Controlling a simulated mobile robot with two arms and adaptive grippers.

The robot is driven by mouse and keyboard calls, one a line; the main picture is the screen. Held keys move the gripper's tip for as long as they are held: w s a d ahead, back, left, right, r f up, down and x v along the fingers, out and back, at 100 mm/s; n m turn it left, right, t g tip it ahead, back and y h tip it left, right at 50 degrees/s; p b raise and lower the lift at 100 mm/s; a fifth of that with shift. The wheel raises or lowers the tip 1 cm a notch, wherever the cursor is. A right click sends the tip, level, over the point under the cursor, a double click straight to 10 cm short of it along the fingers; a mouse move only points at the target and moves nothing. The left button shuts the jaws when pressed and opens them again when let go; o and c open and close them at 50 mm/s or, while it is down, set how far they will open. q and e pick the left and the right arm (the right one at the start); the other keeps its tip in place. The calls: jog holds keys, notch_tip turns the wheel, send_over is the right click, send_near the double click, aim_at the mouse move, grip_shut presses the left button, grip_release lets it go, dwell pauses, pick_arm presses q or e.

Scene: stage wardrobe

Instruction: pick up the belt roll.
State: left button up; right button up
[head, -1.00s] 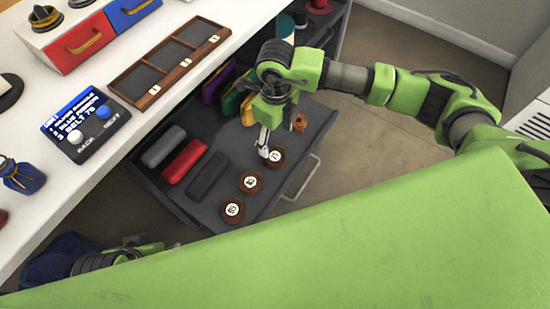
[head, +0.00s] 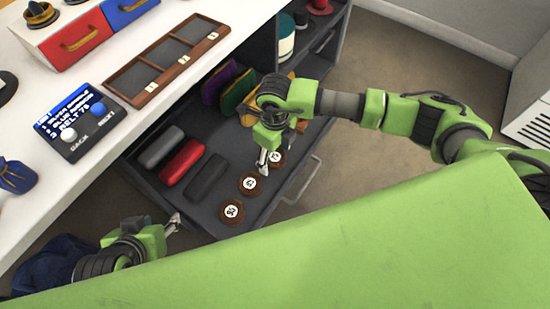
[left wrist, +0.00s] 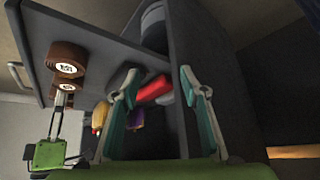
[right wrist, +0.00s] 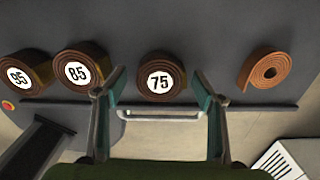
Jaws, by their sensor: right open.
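Three dark brown belt rolls with round white labels lie along the front of the open grey drawer: 75 (right wrist: 160,78), 85 (right wrist: 78,70) and 95 (right wrist: 20,72). They also show in the head view as the 75 roll (head: 277,158), 85 roll (head: 250,185) and 95 roll (head: 231,211). A tan unlabelled roll (right wrist: 268,70) lies right of 75. My right gripper (right wrist: 157,73) is open and empty, with the 75 roll framed between its fingertips; contact cannot be told. My left gripper (head: 174,222) is open and empty beside the drawer's left side.
The drawer (head: 225,180) also holds grey (head: 161,147), red (head: 182,163) and black (head: 206,177) cases, with purple and green items behind. A screen box (head: 80,120) listing "BELT 75" and a three-slot wooden tray (head: 168,62) sit on the white counter. A drawer handle (head: 303,182) sticks out in front.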

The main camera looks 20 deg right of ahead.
jog(key=c, duration=1.3)
jog(key=shift+r, duration=0.1)
